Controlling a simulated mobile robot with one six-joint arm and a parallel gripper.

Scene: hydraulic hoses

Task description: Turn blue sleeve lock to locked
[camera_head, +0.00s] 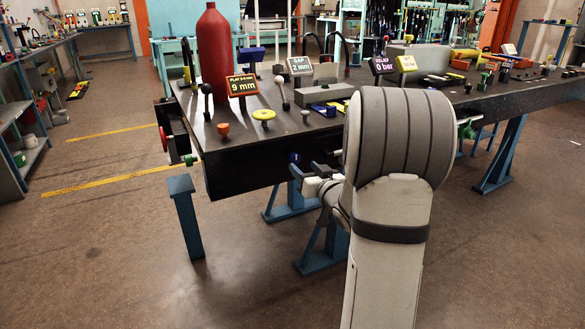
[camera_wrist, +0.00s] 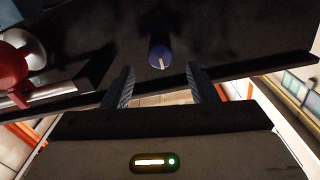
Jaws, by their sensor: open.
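The blue sleeve lock is a small round blue knob (camera_wrist: 160,52) with a white line on its face. It sits on the dark front face of the bench and also shows in the head view (camera_head: 294,157). The white line points almost straight down in the wrist view, tilted slightly. My gripper (camera_wrist: 160,70) is open, with its two dark fingers apart on either side below the knob and nothing between them. In the head view my gripper (camera_head: 305,168) is at the bench front close to the knob; my arm hides part of that face.
A red round part (camera_wrist: 12,66) is at the left in the wrist view. The dark bench (camera_head: 235,165) carries a red cylinder (camera_head: 214,60), levers, a yellow knob (camera_head: 264,115), an orange knob (camera_head: 223,129) and small displays. A blue post (camera_head: 187,220) stands in front; floor around is clear.

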